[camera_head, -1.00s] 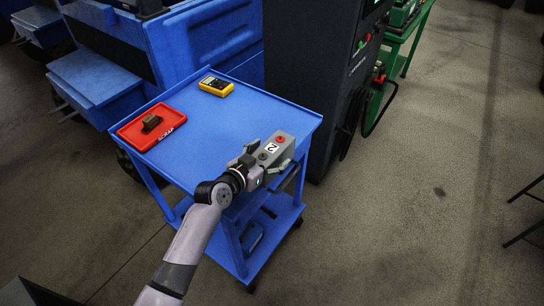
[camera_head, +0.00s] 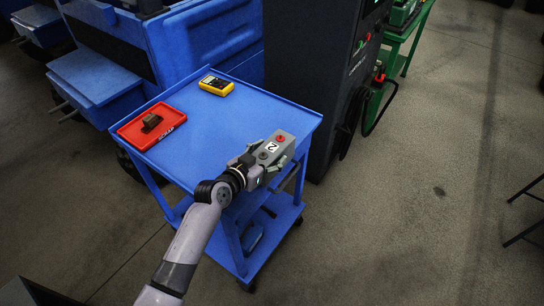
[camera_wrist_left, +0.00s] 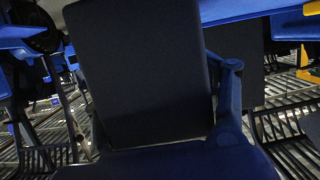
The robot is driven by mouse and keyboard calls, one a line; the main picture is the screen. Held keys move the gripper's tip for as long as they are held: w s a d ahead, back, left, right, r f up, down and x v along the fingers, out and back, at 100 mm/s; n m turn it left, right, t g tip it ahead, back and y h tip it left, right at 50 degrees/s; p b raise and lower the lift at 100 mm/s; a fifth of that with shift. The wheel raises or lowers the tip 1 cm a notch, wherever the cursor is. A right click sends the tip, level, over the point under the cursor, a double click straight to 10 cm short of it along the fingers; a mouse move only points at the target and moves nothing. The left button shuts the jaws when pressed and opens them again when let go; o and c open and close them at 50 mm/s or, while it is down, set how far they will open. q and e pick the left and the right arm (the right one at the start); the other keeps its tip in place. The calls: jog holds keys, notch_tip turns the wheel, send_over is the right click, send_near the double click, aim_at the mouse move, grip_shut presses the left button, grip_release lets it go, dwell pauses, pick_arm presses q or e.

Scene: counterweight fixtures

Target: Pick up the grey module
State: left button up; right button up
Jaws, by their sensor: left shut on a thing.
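The grey module (camera_head: 283,145) is a box with a red knob, a dark knob and a white label reading 2. It is at the front right of the blue cart's top. My left gripper (camera_head: 268,165) reaches it from the front and is shut on it, with fingers along its sides. In the left wrist view the module (camera_wrist_left: 145,75) fills the middle as a dark block, with a finger at its right. I cannot tell whether the module touches the cart top. My right gripper is not in view.
The blue cart (camera_head: 220,130) also carries a red tray (camera_head: 135,135) holding a small dark part (camera_head: 151,122), and a yellow multimeter (camera_head: 216,86). A dark cabinet (camera_head: 318,80) stands close behind the cart's right edge. Open floor lies to the right.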

pick_arm(q)
jog(key=c, duration=0.5)
jog(key=shift+w+d+r, duration=0.1)
jog(key=shift+w+r, duration=0.05)
jog(key=shift+r, duration=0.25)
jog(key=shift+c, duration=0.3)
